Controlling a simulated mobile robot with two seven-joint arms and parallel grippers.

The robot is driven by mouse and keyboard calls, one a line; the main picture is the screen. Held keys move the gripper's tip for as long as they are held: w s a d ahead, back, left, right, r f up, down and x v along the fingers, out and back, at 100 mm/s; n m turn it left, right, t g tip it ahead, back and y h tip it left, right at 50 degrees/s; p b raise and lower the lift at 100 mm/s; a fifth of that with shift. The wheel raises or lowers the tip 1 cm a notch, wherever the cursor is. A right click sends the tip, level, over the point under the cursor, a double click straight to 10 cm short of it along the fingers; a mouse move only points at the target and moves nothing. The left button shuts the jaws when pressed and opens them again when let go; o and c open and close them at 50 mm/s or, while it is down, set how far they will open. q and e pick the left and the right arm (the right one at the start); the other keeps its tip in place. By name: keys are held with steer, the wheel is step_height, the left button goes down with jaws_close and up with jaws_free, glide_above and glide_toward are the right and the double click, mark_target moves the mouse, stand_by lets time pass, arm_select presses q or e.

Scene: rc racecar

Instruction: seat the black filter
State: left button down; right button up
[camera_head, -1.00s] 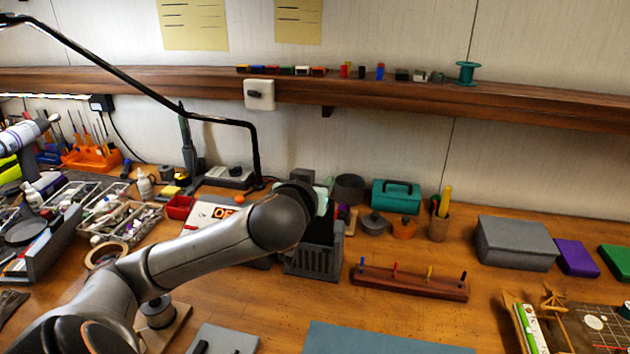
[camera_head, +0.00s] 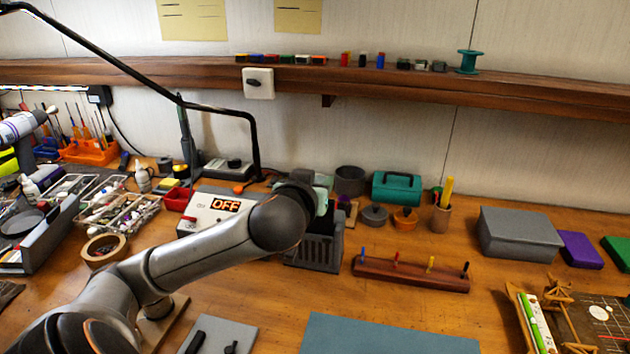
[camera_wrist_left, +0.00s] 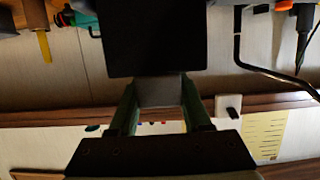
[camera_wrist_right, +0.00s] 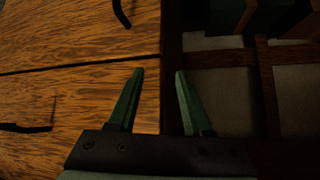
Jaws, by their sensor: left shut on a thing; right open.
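My left gripper (camera_wrist_left: 160,98) is shut on a black block, which looks like the black filter (camera_wrist_left: 155,38), by a narrower grey part between its green fingers. In the head view my left arm reaches over the grey slotted bin (camera_head: 318,252), and the left gripper (camera_head: 324,196) is mostly hidden behind my own wrist. A dark shape shows at the bin's top, but I cannot tell whether it is the filter or how deep it sits. My right gripper (camera_wrist_right: 156,75) is open and empty in the right wrist view; it is outside the head view.
A box with an OFF sign (camera_head: 205,212) stands left of the bin. A wooden peg rack (camera_head: 410,276) and a teal case (camera_head: 396,190) are to the right. A dark divided tray (camera_wrist_right: 225,55) lies beside bare wood under my right gripper. The front middle table has a blue mat (camera_head: 385,336).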

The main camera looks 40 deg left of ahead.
arm_select(q)
steer(key=shift+f, duration=0.3)
arm_select(e)
steer(key=shift+w+a, duration=0.15)
steer(key=shift+w, duration=0.05)
arm_select(q)
steer(key=shift+f+b, duration=0.2)
steer(key=shift+b, duration=0.15)
steer(key=shift+s+d+f, duration=0.1)
steer(key=shift+d+f, duration=0.1)
steer(key=shift+a+f+b, duration=0.1)
steer(key=shift+f+b, duration=0.15)
steer(key=shift+b, duration=0.1)
arm_select(e)
steer(key=shift+w+a+f, duration=0.2)
steer(key=shift+a+f, duration=0.15)
arm_select(q)
steer(key=shift+f, duration=0.25)
arm_select(e)
steer(key=shift+w+f, duration=0.1)
steer(key=shift+f, duration=0.05)
